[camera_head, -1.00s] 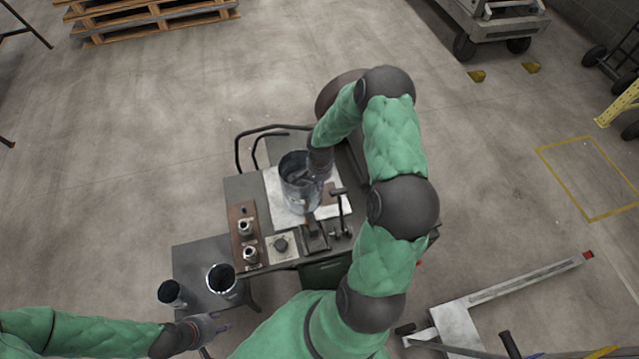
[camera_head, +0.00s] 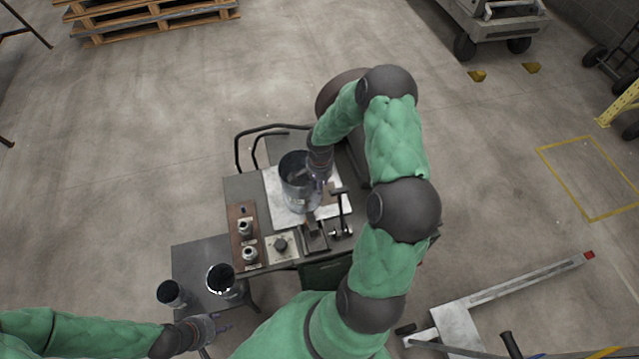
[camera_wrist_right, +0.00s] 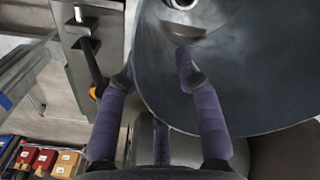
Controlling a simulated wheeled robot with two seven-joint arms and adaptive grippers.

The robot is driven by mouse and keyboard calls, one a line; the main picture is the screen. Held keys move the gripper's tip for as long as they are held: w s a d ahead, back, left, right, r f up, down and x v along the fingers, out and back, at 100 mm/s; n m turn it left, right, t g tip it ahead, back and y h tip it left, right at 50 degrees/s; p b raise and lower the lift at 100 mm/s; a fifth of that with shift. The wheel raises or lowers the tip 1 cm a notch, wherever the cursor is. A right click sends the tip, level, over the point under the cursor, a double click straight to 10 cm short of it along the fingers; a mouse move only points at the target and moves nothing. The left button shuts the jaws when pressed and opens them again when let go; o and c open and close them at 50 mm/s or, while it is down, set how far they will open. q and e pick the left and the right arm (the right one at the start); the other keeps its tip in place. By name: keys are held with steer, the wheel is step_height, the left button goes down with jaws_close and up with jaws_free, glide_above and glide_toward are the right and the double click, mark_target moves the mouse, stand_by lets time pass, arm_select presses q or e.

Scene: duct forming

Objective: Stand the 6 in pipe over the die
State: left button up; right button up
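A wide grey metal pipe (camera_head: 298,196) stands upright on the pale plate of the bench; I take it for the 6 in pipe. In the right wrist view its curved wall and dark inside (camera_wrist_right: 240,85) fill the right side. A round metal part (camera_wrist_right: 183,3), perhaps the die, shows inside it. My right gripper (camera_head: 320,183) is at the pipe's right rim. In the right wrist view its fingers (camera_wrist_right: 157,65) are apart, one inside the pipe and one outside, with a gap to the wall. My left gripper (camera_head: 226,327) is open and empty, below the side table.
Two smaller dark-mouthed pipes (camera_head: 221,280) (camera_head: 170,293) stand on the low side table (camera_head: 200,255). A brown board with fittings (camera_head: 240,215), a knob plate (camera_head: 281,245) and a lever clamp (camera_head: 340,210) crowd the bench. A bent black rail (camera_head: 238,150) rises at its back left.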

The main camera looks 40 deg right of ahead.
step_height(320, 180, up, 11)
steer(key=shift+r, duration=0.2)
